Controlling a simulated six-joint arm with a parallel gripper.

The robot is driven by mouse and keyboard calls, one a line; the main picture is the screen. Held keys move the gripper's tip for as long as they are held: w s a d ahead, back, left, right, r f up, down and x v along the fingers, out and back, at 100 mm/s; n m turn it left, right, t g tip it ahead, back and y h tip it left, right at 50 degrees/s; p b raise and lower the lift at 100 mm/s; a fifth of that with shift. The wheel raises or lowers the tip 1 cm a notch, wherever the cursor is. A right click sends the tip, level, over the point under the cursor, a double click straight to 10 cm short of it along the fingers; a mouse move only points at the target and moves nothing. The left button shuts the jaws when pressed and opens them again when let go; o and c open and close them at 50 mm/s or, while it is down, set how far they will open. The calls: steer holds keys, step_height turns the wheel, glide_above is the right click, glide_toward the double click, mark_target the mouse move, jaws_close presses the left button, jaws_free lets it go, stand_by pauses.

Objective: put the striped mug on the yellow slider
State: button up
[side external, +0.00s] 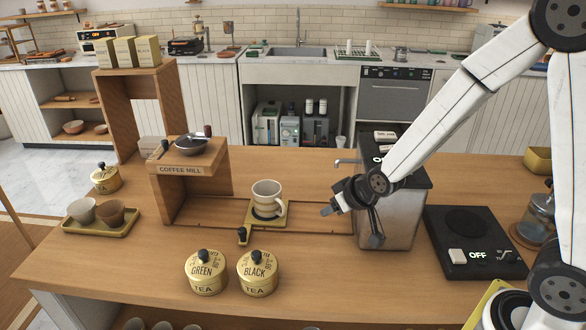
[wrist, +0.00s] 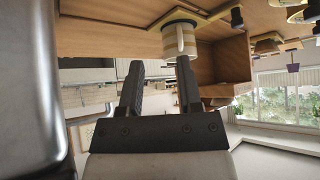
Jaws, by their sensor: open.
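The striped mug (side external: 267,194), cream with tan bands, stands upright on the yellow slider (side external: 252,223) in the side view, over its dark round pad. Its handle faces right, toward my gripper. My gripper (side external: 329,210) is open and empty, to the right of the mug and apart from it. In the wrist view, which appears upside down, the mug (wrist: 179,42) is at the top, beyond the two spread fingers of my gripper (wrist: 160,62). The yellow slider (wrist: 212,19) shows beside its base.
The coffee mill (side external: 185,168) stands behind left of the mug. A metal machine (side external: 402,215) is close to my gripper on the right. Two tea tins, green (side external: 206,275) and black (side external: 257,276), stand in front. A hot plate (side external: 470,245) is at the right.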

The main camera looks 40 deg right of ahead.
steer(key=s+g, duration=0.5)
steer(key=s, duration=0.7)
steer(key=shift+s+d+r, duration=0.2)
steer(key=shift+s+r, duration=0.05)
steer(key=shift+s, duration=0.05)
